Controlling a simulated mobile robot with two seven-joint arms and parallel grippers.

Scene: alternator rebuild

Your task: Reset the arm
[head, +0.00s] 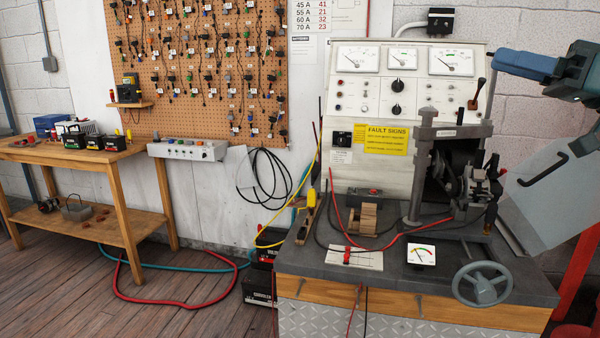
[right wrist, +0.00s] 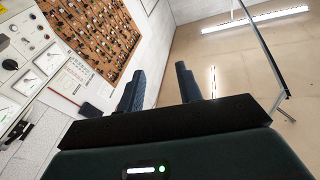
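My right gripper (head: 522,65) comes in at the upper right of the head view, its blue fingers pointing left beside the top right corner of the test bench panel (head: 376,110). It is raised above the bench top and touches nothing that I can see. In the right wrist view the two blue fingers of the right gripper (right wrist: 160,85) stand apart with nothing between them. Behind them are white wall and ceiling. My left gripper and left arm do not show.
The bench (head: 300,262) holds an alternator rig (head: 470,185), a wooden block, a small meter (head: 421,255) and a handwheel (head: 482,284). A clear sheet (head: 555,195) stands at right. A wooden table (head: 75,150) and pegboard (head: 200,60) are at left. Hoses lie on the floor.

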